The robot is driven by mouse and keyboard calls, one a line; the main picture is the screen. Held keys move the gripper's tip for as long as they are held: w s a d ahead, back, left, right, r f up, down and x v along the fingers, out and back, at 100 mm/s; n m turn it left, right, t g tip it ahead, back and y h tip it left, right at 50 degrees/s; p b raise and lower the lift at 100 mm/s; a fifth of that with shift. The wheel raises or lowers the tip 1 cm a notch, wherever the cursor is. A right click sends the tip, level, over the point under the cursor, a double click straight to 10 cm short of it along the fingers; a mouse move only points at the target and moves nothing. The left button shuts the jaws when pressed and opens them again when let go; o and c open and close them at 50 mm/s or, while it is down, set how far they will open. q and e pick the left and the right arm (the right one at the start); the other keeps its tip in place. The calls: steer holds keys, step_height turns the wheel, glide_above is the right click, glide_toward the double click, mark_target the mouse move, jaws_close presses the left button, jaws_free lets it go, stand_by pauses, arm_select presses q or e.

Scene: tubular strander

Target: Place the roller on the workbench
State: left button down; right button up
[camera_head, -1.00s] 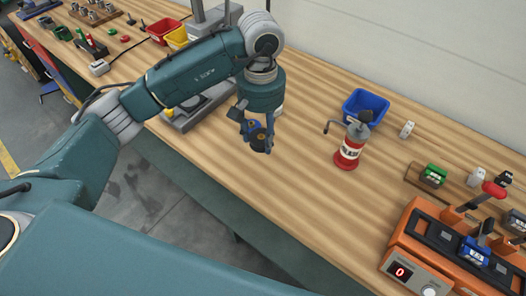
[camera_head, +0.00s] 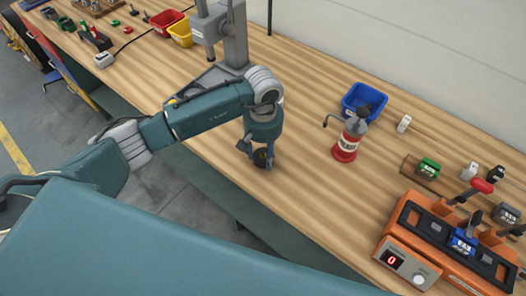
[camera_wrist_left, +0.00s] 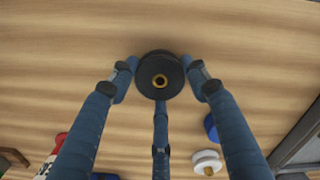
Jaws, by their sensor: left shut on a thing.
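The roller (camera_head: 261,157) is a small black wheel with a brass-coloured bore, seen face-on in the left wrist view (camera_wrist_left: 149,83). My left gripper (camera_head: 259,155) is shut on it, with fingers on both sides and a third finger below it in the wrist view. The roller is over the workbench (camera_head: 310,205), a wood-topped bench, near its front edge. I cannot tell whether the roller touches the top. My right gripper is not in view.
A red and white pump bottle (camera_head: 347,143) and a blue bin (camera_head: 364,102) stand right of the gripper. A grey stand (camera_head: 235,40) is behind. Bare wood surrounds the gripper.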

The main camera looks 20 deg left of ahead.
mark_target(263, 155)
arm_select(q)
steer(key=shift+f, duration=0.1)
steer(key=c, duration=0.9)
jaws_free()
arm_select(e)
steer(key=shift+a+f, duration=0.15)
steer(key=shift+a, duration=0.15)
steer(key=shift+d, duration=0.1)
arm_select(q)
steer(key=shift+r, duration=0.3)
step_height(263, 155, up, 12)
steer(key=b, duration=0.4)
steer(key=shift+f+b, duration=0.15)
steer(key=shift+b, duration=0.15)
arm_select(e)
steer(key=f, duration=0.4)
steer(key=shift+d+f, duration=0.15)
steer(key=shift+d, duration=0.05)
